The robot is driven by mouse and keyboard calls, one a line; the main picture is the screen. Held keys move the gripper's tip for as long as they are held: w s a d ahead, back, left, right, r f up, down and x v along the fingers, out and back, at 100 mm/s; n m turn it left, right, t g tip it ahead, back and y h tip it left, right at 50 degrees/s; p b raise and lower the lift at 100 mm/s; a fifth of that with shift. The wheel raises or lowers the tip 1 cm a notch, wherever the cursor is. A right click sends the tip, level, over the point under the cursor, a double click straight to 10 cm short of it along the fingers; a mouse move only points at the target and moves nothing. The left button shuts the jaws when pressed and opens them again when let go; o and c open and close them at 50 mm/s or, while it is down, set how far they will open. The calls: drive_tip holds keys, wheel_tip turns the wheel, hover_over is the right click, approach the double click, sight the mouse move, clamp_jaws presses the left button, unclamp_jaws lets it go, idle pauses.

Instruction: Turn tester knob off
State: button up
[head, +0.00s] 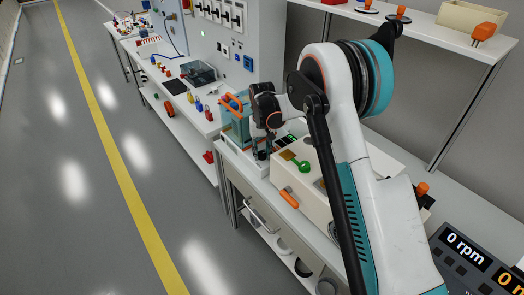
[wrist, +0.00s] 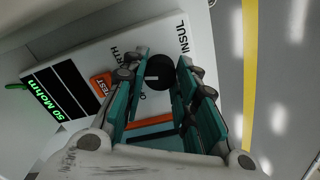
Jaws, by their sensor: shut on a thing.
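The tester (wrist: 88,62) is a pale panel with a green "50 Mohm" readout (wrist: 54,100) and an orange TEST button (wrist: 101,86). Its round black knob (wrist: 160,76) has a small pale mark and lies between my fingertips. The labels "INSUL" and one ending in "RTH" show near the knob; other markings are hidden by my fingers. My gripper (wrist: 163,68) is shut on the knob, with one teal finger on each side. In the head view my gripper (head: 262,150) reaches down at the tester (head: 288,140), and the knob is hard to make out.
A teal-and-orange item (head: 233,112) stands close behind my gripper. A green round-ended item (head: 303,165) and an orange handle (head: 290,198) are on the bench nearby. Another bench (head: 185,90) with small objects lies beyond. The floor (head: 75,185) to the left is clear.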

sight(262, 153)
drive_tip(key=n, duration=0.6)
drive_tip(key=shift+n, duration=0.3)
drive_tip(key=n, duration=0.5)
drive_tip(key=shift+n, duration=0.4)
drive_tip(key=o, duration=1)
drive_tip(key=shift+o, duration=0.2)
wheel_tip(262, 153, up, 12)
